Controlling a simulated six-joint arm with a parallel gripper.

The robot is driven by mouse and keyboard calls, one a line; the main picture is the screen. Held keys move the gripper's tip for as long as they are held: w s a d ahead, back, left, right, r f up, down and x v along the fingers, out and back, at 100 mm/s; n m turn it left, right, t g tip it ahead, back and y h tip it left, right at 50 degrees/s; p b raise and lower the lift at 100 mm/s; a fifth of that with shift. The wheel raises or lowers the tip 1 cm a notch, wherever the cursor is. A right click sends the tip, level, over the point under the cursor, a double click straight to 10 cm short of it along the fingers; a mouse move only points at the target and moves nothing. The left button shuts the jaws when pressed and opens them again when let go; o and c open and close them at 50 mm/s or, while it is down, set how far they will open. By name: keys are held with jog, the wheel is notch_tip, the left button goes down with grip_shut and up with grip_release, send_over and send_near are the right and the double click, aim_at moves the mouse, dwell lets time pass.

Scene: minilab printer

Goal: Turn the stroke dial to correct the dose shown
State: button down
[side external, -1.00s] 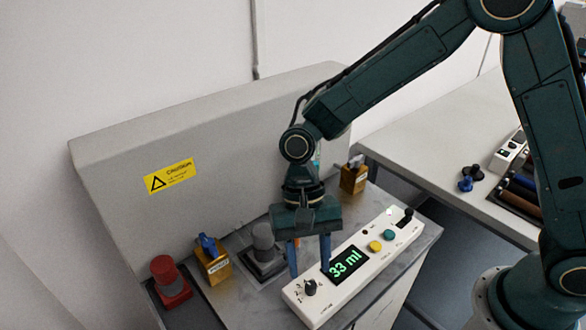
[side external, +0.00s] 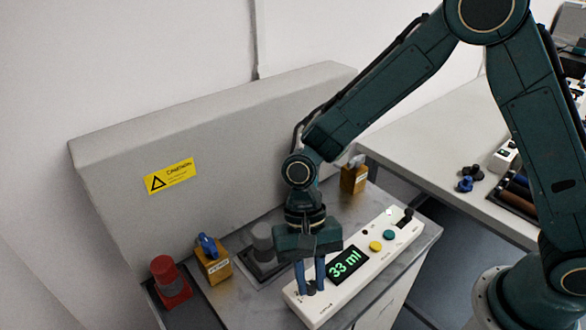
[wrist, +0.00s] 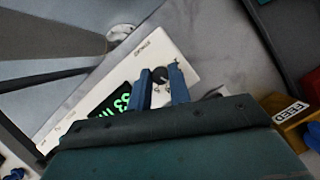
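The white control panel (side external: 375,258) lies on the grey bench with a display (side external: 346,265) that reads "33 ml" in green. The dark stroke dial (wrist: 159,75) is a small round knob at the panel's near end, mostly hidden by my fingers in the side view. My gripper (side external: 311,289) points down over it, with blue fingers on either side of the dial. In the wrist view the fingertips (wrist: 160,72) flank the dial closely and appear to touch it.
Yellow (side external: 375,246) and teal (side external: 389,234) buttons sit further along the panel. Behind stand a red knob (side external: 166,270), a brass block with a blue handle (side external: 214,262), a grey knob (side external: 263,242) and another brass block (side external: 354,177). A tall grey housing (side external: 230,150) backs the bench.

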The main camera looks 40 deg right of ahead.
jog(key=shift+n, duration=0.5)
jog(key=n+h, duration=0.1)
jog(key=n, duration=0.1)
jog(key=shift+a+n, duration=0.15)
jog(key=shift+n, duration=0.15)
jog(key=shift+n+h, duration=0.8)
jog(key=shift+n, duration=0.9)
jog(key=shift+w, duration=0.1)
jog(key=c, duration=1.3)
grip_release()
jog(key=shift+r, duration=0.1)
jog(key=v, duration=1.3)
jog(key=shift+w+r, duration=0.2)
jog(key=shift+w, duration=0.2)
